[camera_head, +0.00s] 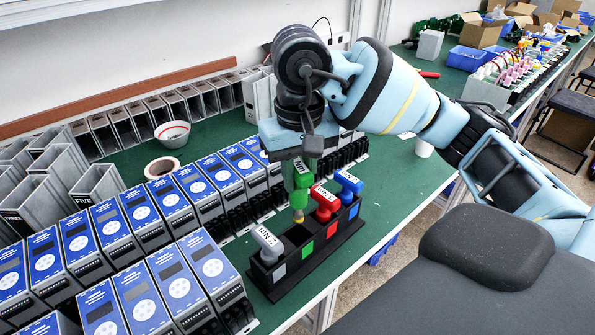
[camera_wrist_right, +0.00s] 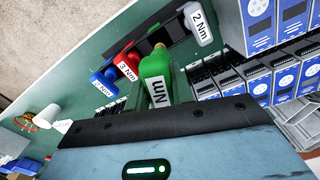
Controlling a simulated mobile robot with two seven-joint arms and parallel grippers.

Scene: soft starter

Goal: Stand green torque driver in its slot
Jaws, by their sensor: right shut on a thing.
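The green torque driver (camera_head: 299,189) is held upright by my right gripper (camera_head: 303,160), its tip over the black rack (camera_head: 318,257) near the slot with the green square. It also shows in the right wrist view (camera_wrist_right: 156,76), with its label partly visible. My right gripper is shut on it; the fingers are mostly hidden. The grey 2 Nm driver (camera_head: 268,241) stands in the left end slot. The red driver (camera_head: 324,201) and the blue driver (camera_head: 348,183) stand in slots to the right. My left gripper is not in view.
Rows of blue-fronted soft starters (camera_head: 172,206) stand left of and behind the rack. A tape roll (camera_head: 162,168) and a white bowl (camera_head: 173,134) lie behind them. The green table top (camera_head: 395,185) is clear right of the rack, up to its front edge.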

